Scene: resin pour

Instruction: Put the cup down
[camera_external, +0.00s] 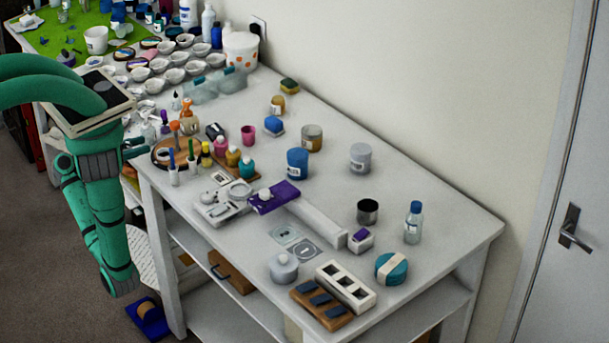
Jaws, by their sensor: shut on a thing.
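Several cups stand on the white table (440,238). A blue cup with a pale label (297,164) is near the middle. A small pink cup (248,136) is farther back to the left. A dark metal cup (368,211) stands at the right. Which cup the task means, I cannot tell.
Several small white bowls (174,76), bottles and a spotted white bucket (240,50) crowd the back left. A clear bottle (413,222), a teal tape roll (391,269) and a white slotted block (345,287) stand at the right. Bare tabletop lies along the right rear edge.

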